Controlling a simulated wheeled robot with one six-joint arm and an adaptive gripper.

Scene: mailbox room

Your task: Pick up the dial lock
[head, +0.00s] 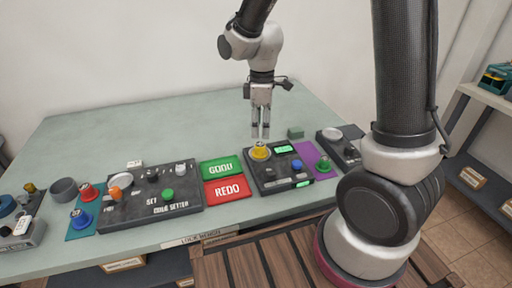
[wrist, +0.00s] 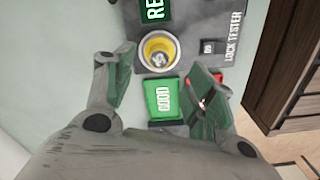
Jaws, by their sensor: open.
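A round yellow piece (head: 260,152) with a grey centre, which looks like a dial lock, sits at the back left of the dark lock tester (head: 268,180). In the wrist view the yellow piece (wrist: 146,52) shows as a ring around a grey knob, just beyond and between my fingertips. My gripper (head: 260,136) points down just above it. In the wrist view the fingers (wrist: 160,78) are spread with nothing between them. Contact with the yellow piece cannot be seen. Similar red (head: 86,191), blue (head: 80,218) and green (head: 323,166) pieces sit on mats.
The tester has a lit green display (head: 283,149) and a blue knob (head: 296,165). Green (head: 222,165) and red (head: 228,189) signs lie to its left, beside a dark code setter panel (head: 140,205). A small green block (head: 295,132) stands behind the tester. The table's back is clear.

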